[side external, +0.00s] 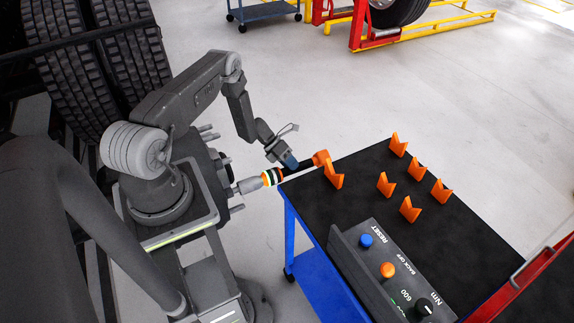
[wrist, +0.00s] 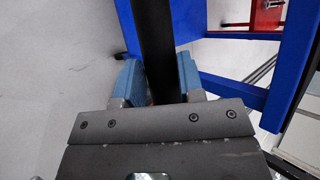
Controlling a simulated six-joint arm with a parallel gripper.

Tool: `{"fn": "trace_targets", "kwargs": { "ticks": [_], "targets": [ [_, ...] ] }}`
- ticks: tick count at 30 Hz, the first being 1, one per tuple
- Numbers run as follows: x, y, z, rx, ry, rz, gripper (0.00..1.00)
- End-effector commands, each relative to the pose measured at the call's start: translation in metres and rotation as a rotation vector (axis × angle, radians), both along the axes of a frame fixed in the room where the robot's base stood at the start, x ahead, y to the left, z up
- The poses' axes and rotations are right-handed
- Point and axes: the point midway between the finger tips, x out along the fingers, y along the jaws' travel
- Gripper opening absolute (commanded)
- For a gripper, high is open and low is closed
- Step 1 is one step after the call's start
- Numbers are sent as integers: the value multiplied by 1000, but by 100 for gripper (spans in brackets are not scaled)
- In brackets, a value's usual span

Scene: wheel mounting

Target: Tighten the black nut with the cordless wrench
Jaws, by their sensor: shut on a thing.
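The cordless wrench (side external: 270,177) is a long tool with a silver socket end, green, black and orange bands, a black body and an orange rear end. My gripper (side external: 290,163) is shut on its black body from above. In the wrist view, the blue fingers of my gripper (wrist: 158,80) stand on both sides of the wrench's black bar (wrist: 155,40). The silver end points left, close to the studs of a dark hub (side external: 205,165); I cannot tell whether it touches one. I cannot make out the black nut.
A blue cart (side external: 310,238) with a black top carries several orange V-shaped holders (side external: 387,184); one (side external: 334,176) stands just below the wrench's orange end. A control box (side external: 385,270) with buttons stands at the front edge. Large tires (side external: 135,60) stand at left.

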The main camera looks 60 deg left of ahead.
Motion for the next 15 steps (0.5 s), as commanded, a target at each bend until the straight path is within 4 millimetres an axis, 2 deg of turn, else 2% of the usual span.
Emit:
{"fn": "trace_targets", "kwargs": {
  "ticks": [9, 15],
  "targets": [
    [28, 0, 2, -1, -6, -1, 0],
    [37, 0, 2, -2, -4, 0, 0]
  ]
}}
